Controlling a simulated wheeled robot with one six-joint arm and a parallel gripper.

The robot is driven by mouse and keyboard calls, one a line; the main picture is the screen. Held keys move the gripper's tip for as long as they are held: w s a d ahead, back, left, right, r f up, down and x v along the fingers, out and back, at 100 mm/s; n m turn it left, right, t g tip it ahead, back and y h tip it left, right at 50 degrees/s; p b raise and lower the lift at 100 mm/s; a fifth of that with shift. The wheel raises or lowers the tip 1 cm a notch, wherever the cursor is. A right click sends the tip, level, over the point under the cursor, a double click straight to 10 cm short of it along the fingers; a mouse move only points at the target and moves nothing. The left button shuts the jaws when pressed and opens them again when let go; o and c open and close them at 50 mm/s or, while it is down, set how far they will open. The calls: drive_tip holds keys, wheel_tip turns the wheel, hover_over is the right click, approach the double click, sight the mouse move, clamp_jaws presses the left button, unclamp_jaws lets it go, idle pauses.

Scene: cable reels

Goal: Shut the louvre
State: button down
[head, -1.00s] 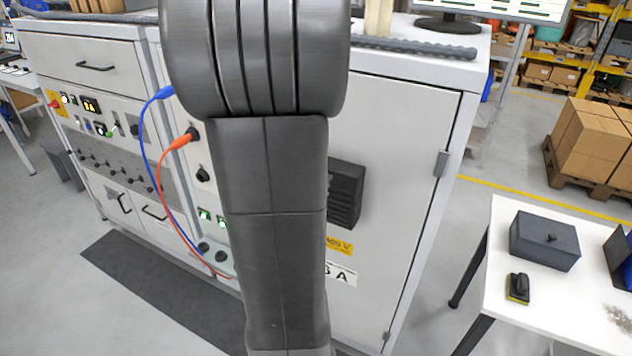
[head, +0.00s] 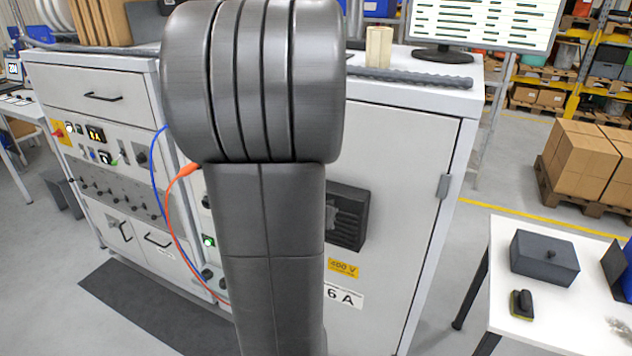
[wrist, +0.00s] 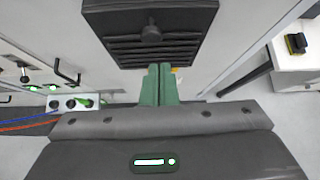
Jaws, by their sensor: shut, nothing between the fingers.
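The louvre (head: 346,215) is a dark square vent with slats on the light grey cabinet door, partly hidden behind my arm in the head view. The head view does not show the gripper.
The cabinet door (head: 410,190) carries a yellow 400 V label (head: 343,268). Blue and orange cables (head: 172,205) hang at the left panel. A white table (head: 500,305) with a dark lidded box (head: 544,257) stands at the right. Floor between cabinet and table is open.

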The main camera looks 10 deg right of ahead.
wheel_tip(320, 180, up, 9)
drive_tip(key=w+d, duration=0.1)
drive_tip(key=w, duration=0.1)
drive_tip(key=shift+w+r, duration=0.15)
drive_tip(key=shift+w, duration=0.2)
idle(0.4)
